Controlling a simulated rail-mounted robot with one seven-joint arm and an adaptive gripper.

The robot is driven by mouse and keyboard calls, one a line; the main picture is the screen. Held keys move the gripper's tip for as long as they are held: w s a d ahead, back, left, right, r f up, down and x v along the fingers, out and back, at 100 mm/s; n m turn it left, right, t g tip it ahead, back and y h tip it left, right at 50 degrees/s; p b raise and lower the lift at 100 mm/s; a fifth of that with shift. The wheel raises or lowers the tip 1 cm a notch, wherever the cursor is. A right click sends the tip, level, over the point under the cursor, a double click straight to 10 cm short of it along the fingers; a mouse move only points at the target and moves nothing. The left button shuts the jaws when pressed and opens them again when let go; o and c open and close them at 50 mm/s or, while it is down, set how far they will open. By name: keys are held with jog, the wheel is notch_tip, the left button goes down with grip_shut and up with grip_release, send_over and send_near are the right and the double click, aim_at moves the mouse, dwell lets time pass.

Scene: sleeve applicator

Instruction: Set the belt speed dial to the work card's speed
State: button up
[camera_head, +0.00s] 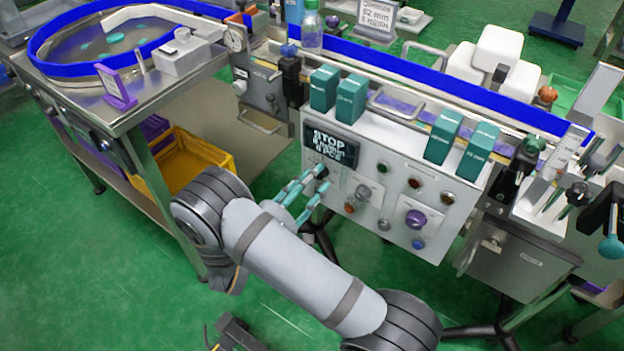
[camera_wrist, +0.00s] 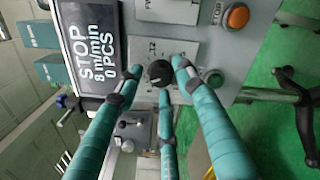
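The speed dial is a round black knob (camera_wrist: 160,73) on the pale control panel. In the wrist view, the three teal fingers of my gripper (camera_wrist: 158,78) stand around it, tips close to its rim. I cannot tell whether they touch it. In the head view my gripper (camera_head: 321,176) is at the panel's left part, below the display, and the fingers largely hide the dial. The black display (camera_wrist: 92,48) reads STOP, 8 m/min, 0 PCS. A white card (camera_head: 378,18) at the top back shows 62 mm; its lower line is too blurred to read surely.
An orange button (camera_wrist: 237,16) sits near the dial on the panel. The panel (camera_head: 395,235) also carries a purple knob (camera_head: 416,219) and several other buttons. Teal boxes (camera_head: 351,99) stand along its top edge. A yellow crate (camera_head: 190,160) is under the left table. The green floor in front is mostly clear.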

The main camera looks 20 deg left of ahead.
jog(key=shift+o, duration=0.7)
jog(key=v, duration=1.2)
jog(key=shift+w, duration=0.1)
jog(key=w+d+m, duration=0.1)
jog(key=w+d, duration=0.3)
jog(key=w, duration=0.7)
jog(key=shift+b, duration=0.35)
jog(key=shift+r, duration=0.1)
